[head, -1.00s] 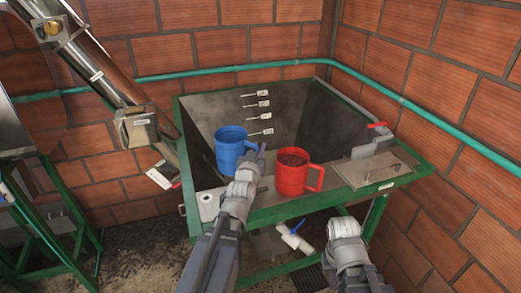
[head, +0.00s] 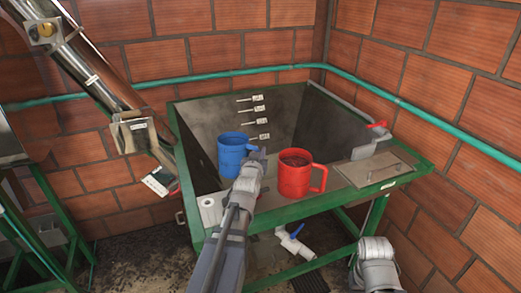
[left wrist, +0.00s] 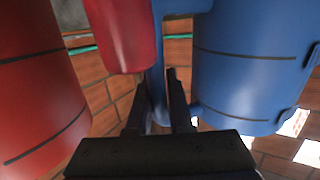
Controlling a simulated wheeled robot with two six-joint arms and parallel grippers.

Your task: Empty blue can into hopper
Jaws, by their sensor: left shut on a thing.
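The blue can (head: 231,157) is upright at the front left of the hopper (head: 195,118), apparently over its mouth. I see blue inner wall at its top; what is inside lower down is hidden. My left gripper (head: 257,160) is shut on the can's handle, on its right side. In the left wrist view the blue can (left wrist: 245,65) is at the right, and the handle (left wrist: 157,85) passes between the two fingers (left wrist: 158,104). My right arm shows at the lower right of the head view; its jaws are out of sight.
A red can (head: 294,178) with dark contents stands on the hopper's front ledge, close right of my left gripper. A flat metal plate (head: 377,169) and a red-handled valve (head: 377,125) are at the right. A sloping metal tube (head: 100,75) is at the left.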

